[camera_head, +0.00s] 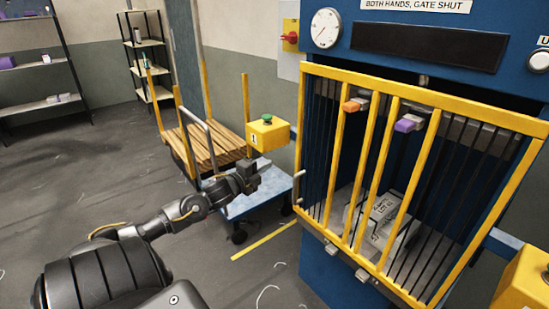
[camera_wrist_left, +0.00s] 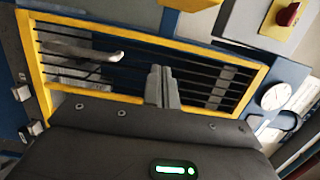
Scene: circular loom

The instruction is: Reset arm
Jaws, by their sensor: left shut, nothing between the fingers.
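My left arm reaches in from the lower left in the head view. Its gripper (camera_head: 250,176) is shut and empty, over the blue-topped cart and just below the yellow button box (camera_head: 268,134) with a green button. It is left of the yellow barred gate (camera_head: 372,170) and apart from it. In the left wrist view, the closed fingers (camera_wrist_left: 162,86) stand upright in front of the gate (camera_wrist_left: 215,52), which looks tilted there. My right gripper shows in neither view.
The gate fronts a blue machine (camera_head: 315,262); a grey labelled block (camera_head: 382,218) shows behind its bars. A slatted wooden cart (camera_head: 203,148) and the low blue cart (camera_head: 262,193) stand left of it. Another yellow box (camera_head: 525,282) is at lower right. Floor at left is open.

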